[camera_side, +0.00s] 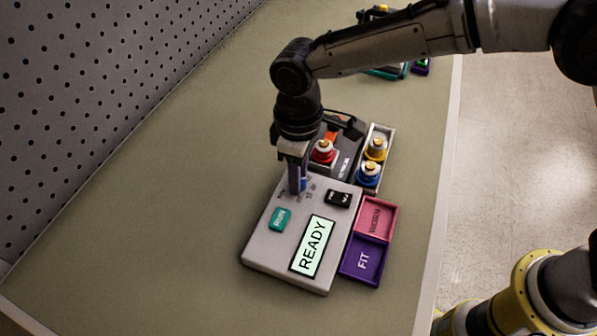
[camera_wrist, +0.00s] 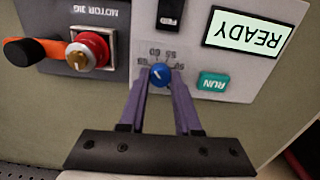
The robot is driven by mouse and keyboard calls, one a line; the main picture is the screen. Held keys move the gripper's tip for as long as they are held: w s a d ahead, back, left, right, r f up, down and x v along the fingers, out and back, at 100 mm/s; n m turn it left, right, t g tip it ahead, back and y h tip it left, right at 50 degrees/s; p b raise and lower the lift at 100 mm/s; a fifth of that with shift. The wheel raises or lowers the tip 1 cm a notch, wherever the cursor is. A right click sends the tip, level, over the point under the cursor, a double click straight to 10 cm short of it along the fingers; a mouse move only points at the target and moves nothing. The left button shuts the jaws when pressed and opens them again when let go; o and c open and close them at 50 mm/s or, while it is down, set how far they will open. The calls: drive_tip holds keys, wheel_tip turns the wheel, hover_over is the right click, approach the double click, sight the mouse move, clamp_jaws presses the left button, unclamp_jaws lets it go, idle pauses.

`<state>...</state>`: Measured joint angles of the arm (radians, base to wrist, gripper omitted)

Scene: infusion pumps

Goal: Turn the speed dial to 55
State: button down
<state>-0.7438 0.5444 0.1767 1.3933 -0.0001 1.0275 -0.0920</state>
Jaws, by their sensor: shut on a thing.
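The speed dial is a small blue knob (camera_wrist: 159,75) on the pale pump panel (camera_wrist: 195,50), with a ring of printed numbers around it. In the wrist view my gripper (camera_wrist: 159,80) is shut on the dial, one purple finger at each side. In the side view my gripper (camera_side: 298,180) points down onto the panel and mostly hides the dial. The panel's display (camera_side: 313,247) reads READY. A green RUN button (camera_side: 280,219) and a black switch (camera_side: 338,198) sit on the same panel.
A grey motor jig (camera_wrist: 85,35) with a red-and-white part and an orange lever adjoins the panel. A tray (camera_side: 380,150) holds yellow and blue parts. A pink bin (camera_side: 375,218) and a purple FIT bin (camera_side: 363,261) stand to the right. The table (camera_side: 150,220) left of the panel is clear.

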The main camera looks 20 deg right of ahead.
drive_tip(key=m, duration=0.5)
drive_tip(key=shift+m, duration=0.3)
drive_tip(key=m, duration=0.5)
drive_tip(key=shift+r+m, duration=0.1)
drive_tip(key=shift+m, duration=0.3)
drive_tip(key=c, duration=0.6)
unclamp_jaws()
wheel_tip(320, 180, up, 14)
idle(0.4)
